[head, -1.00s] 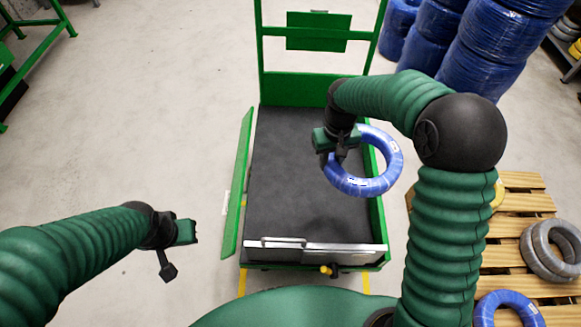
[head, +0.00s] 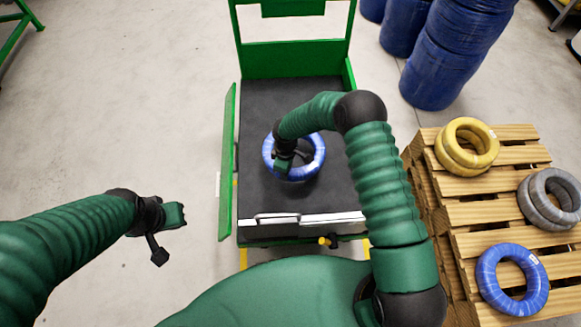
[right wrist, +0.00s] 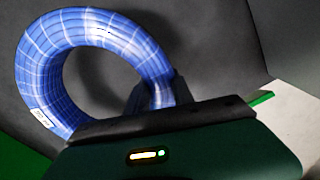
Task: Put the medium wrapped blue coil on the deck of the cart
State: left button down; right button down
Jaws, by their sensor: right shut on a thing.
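A wrapped blue coil (head: 318,158) is over the dark deck (head: 258,112) of the green cart in the head view. My right gripper (head: 287,158) is shut on the coil's near left side. The coil also shows in the right wrist view (right wrist: 90,60), with a small white label and a shadow on the dark surface beside it. I cannot tell whether the coil touches the deck. My left gripper (head: 174,216) is empty, left of the cart and away from it; whether its fingers are apart is too small to tell.
A wooden pallet (head: 478,213) at right bears another blue coil (head: 512,279), grey coils (head: 548,200) and yellow coils (head: 466,146). The cart has a green side panel (head: 228,165) and a pale front edge (head: 300,219).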

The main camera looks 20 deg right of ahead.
aim_at(286, 183)
jog(key=shift+w+a+f, duration=0.1)
jog(key=shift+a+f, duration=0.1)
jog(key=shift+f, duration=0.95)
notch_tip(286, 183, down, 3)
jog(key=shift+f+b, duration=0.2)
jog(key=shift+b, duration=0.7)
pick_arm(q)
jog(key=shift+a+f, duration=0.2)
jog(key=shift+f, duration=0.95)
pick_arm(e)
jog(key=shift+d, duration=0.1)
pick_arm(q)
jog(key=shift+a, duration=0.1)
pick_arm(e)
jog(key=c, duration=1.1)
grip_release()
